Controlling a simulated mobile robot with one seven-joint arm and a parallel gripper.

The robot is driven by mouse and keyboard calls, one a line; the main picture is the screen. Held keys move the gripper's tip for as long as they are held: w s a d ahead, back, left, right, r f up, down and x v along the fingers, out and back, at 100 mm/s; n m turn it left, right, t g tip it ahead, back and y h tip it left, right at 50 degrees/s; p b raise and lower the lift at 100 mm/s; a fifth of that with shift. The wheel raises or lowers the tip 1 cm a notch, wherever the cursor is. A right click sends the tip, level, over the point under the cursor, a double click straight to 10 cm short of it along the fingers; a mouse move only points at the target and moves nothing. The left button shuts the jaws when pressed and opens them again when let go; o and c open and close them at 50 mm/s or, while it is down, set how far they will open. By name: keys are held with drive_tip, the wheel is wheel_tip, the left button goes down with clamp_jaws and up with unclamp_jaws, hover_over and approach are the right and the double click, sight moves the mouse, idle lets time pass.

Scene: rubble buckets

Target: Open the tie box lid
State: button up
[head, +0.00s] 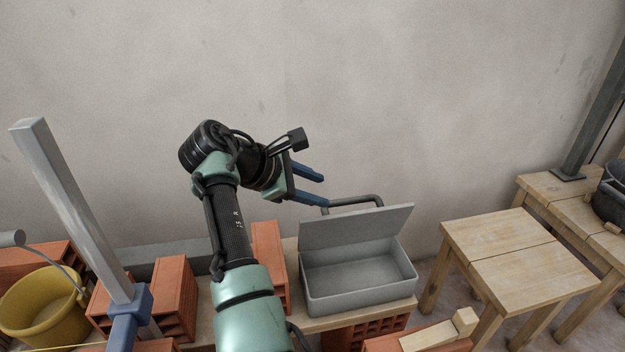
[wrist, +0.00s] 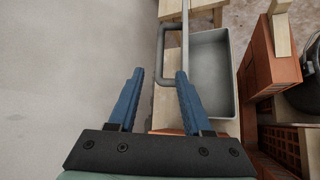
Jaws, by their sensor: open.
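The tie box (head: 360,295) is a grey open-topped box on a wooden bench, and its inside looks empty. Its lid (head: 357,228) stands raised at the back edge, leaning slightly backward. A dark bar handle (head: 356,200) sticks out behind the lid. My gripper (head: 325,190) is open and empty, with blue fingers just above the handle's left end. In the wrist view, the lid (wrist: 185,35) shows nearly edge-on beside the box (wrist: 210,65). The handle (wrist: 161,55) lies close to the tip of the right finger (wrist: 160,73); I cannot tell whether they touch.
Orange hollow bricks (head: 268,262) stand left of the box. A yellow bucket (head: 45,305) is at the far left, near a grey post (head: 70,205). A wooden stool (head: 515,255) and a table with a dark bucket (head: 612,195) are at the right. The wall is behind.

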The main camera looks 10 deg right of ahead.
drive_tip(key=shift+s+a+r, duration=0.15)
drive_tip(key=shift+a+r, duration=0.1)
